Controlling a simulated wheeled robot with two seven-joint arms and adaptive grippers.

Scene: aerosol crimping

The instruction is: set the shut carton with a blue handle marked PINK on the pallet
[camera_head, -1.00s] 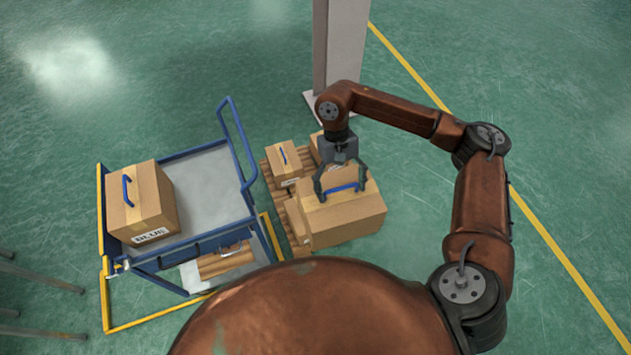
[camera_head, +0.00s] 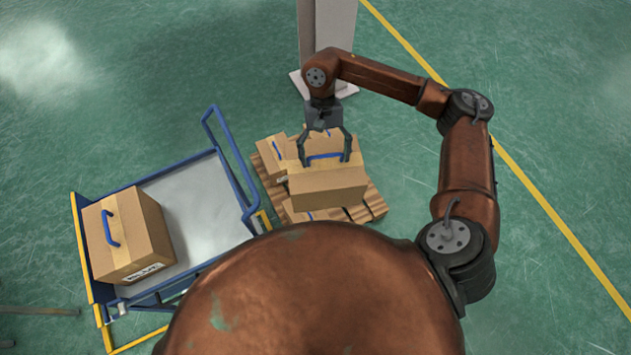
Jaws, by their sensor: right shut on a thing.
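My right gripper (camera_head: 325,160) is shut on the blue handle of a closed brown carton (camera_head: 328,190). The carton is upright over the wooden pallet (camera_head: 374,203), among other cartons there. I cannot tell whether its bottom touches anything. No marking can be read on its visible faces, so PINK is not confirmed. My left gripper is not in view.
Other cartons stand on the pallet: one at its left (camera_head: 272,152), one at its front (camera_head: 300,214), and one partly hidden behind the gripper. A blue cart (camera_head: 195,205) at left bears a carton with a blue handle (camera_head: 122,235). A grey post (camera_head: 328,40) stands behind.

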